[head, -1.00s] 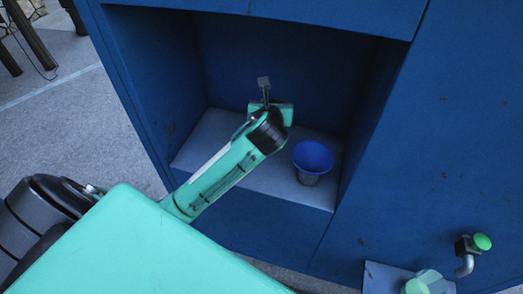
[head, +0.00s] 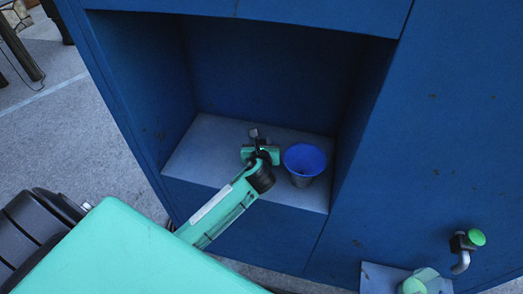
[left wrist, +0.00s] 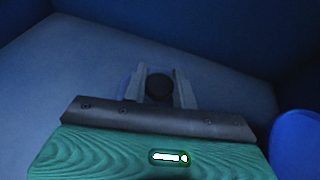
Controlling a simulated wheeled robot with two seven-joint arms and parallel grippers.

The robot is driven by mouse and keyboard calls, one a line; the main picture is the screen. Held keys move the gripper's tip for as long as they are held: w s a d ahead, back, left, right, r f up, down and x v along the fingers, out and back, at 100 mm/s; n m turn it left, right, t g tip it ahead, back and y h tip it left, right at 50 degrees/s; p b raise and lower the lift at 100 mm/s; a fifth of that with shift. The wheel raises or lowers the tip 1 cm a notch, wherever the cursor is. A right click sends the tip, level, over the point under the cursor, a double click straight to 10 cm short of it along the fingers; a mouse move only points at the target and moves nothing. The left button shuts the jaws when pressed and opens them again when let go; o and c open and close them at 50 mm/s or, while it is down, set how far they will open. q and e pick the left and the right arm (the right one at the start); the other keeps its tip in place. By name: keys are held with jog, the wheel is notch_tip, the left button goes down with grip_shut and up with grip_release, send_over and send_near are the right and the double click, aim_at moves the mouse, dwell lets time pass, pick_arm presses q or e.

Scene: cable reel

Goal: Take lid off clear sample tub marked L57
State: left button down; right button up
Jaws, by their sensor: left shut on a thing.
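My left gripper (head: 254,135) is inside the blue alcove, low over its pale shelf. In the left wrist view its two fingers (left wrist: 160,80) are shut on a dark round knob (left wrist: 160,90). A faint, pale translucent shape (left wrist: 127,80) shows around the fingers below the knob. It may be the clear tub with its lid, but the fingers hide most of it. No L57 marking is readable. My right gripper is not in view.
A blue cup-like container (head: 304,160) stands on the shelf (head: 205,145) just right of my gripper; its blue edge shows in the left wrist view (left wrist: 298,145). Alcove walls enclose the sides and back. A green-knobbed tap (head: 477,238) is at lower right.

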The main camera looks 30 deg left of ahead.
pick_arm(q)
jog(key=shift+f, duration=1.9)
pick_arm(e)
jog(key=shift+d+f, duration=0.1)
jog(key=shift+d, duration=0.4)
